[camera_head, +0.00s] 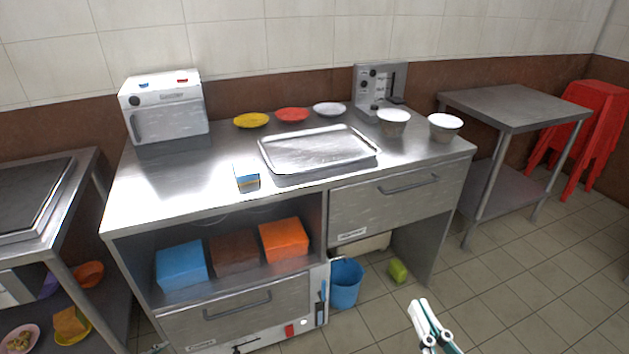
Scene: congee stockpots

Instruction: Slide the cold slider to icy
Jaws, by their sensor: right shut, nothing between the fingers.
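A white box-shaped appliance (168,118) with a front handle stands at the back left of the steel counter. On its top edge are a small blue piece (144,85) at left and a small red piece (182,80) at right. They look like sliders; their markings and exact settings are too small to read. My right gripper (420,304) is at the bottom right of the view, over the floor in front of the counter. It is shut and empty, far from the appliance.
The counter (200,192) bears a metal tray (318,168), a small blue-and-yellow box (246,176), yellow, red and white plates, two bowls and a coffee machine (370,86). Bare counter lies in front of the appliance. A blue bucket (345,284) stands on the floor.

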